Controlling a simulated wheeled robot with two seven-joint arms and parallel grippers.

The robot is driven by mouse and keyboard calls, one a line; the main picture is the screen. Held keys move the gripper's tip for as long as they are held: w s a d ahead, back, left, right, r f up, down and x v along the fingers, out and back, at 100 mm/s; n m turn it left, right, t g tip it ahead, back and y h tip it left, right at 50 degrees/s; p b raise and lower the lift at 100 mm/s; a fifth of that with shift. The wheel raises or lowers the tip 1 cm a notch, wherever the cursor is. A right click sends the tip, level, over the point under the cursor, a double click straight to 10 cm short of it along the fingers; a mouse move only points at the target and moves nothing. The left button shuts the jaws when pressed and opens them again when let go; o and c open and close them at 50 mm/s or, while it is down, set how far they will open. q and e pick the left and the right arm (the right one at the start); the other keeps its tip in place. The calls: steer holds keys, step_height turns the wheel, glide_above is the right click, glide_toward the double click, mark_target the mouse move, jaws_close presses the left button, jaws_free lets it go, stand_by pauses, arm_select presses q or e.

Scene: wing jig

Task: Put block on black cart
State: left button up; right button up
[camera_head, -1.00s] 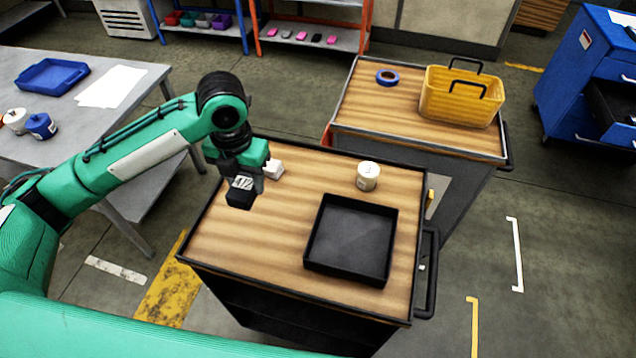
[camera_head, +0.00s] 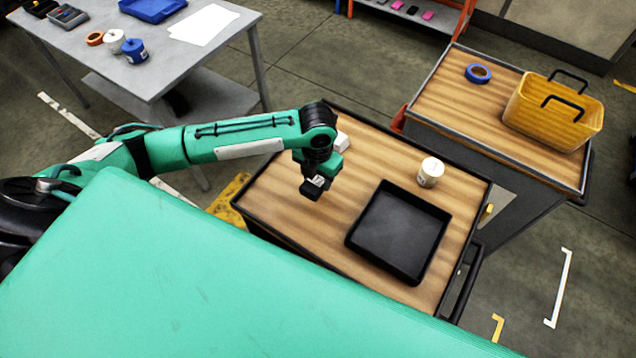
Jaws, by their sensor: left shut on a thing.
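My left gripper (camera_head: 318,172) is shut on a small black block (camera_head: 312,190) with a white label on it. The gripper points down over the left part of the black cart (camera_head: 358,203), which has a wooden top and a black rim. The block is at or just above the wood; I cannot tell whether it touches. My right gripper is not in view.
On the cart stand a black tray (camera_head: 443,215), a white jar (camera_head: 430,172) and a white block (camera_head: 342,141) behind my gripper. A second cart (camera_head: 465,110) holds a yellow basket (camera_head: 525,125) and blue tape (camera_head: 478,73). A grey table (camera_head: 205,58) stands back left.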

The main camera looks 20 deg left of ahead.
mark_target(318, 187)
arm_select(q)
step_height(318, 187, down, 4)
steer(key=shift+f+p, duration=0.2)
steer(key=shift+p, duration=0.35)
steer(key=shift+f, duration=0.2)
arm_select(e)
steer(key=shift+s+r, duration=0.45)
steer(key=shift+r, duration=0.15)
arm_select(q)
steer(key=shift+f, duration=0.15)
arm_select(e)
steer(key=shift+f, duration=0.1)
arm_select(q)
steer(key=o, duration=1.4)
step_height(318, 187, up, 11)
steer(key=b, duration=0.2)
steer(key=shift+b, duration=0.3)
steer(key=shift+r, duration=0.65)
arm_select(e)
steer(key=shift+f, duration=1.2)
